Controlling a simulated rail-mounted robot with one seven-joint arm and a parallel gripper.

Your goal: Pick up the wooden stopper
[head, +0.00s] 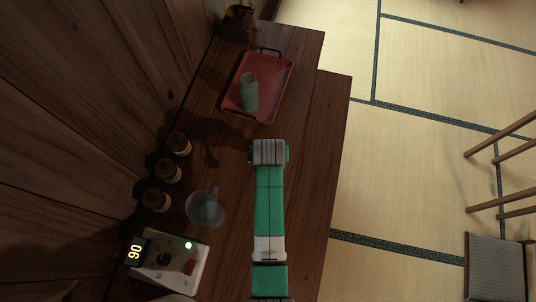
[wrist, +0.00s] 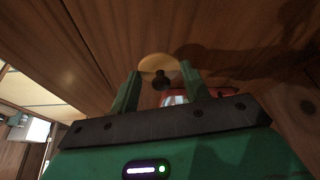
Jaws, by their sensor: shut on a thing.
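The wooden stopper (wrist: 152,64) is a pale round disc with a dark knob in its middle. In the wrist view it sits between the fingertips of my gripper (wrist: 160,72), which is shut on it. In the head view my green arm reaches up the dark wooden counter, with its grey end (head: 268,152) below the red tray. The fingers and the stopper cannot be made out there. Whether the stopper touches anything beneath it is not clear.
A red tray (head: 277,101) holds a grey-green bottle (head: 249,92). Several dark jars (head: 168,170) line the wall at left. A clear glass vessel (head: 205,209) and a white device with a lit display (head: 177,262) stand left of my arm. The counter (head: 309,160) is bare at right.

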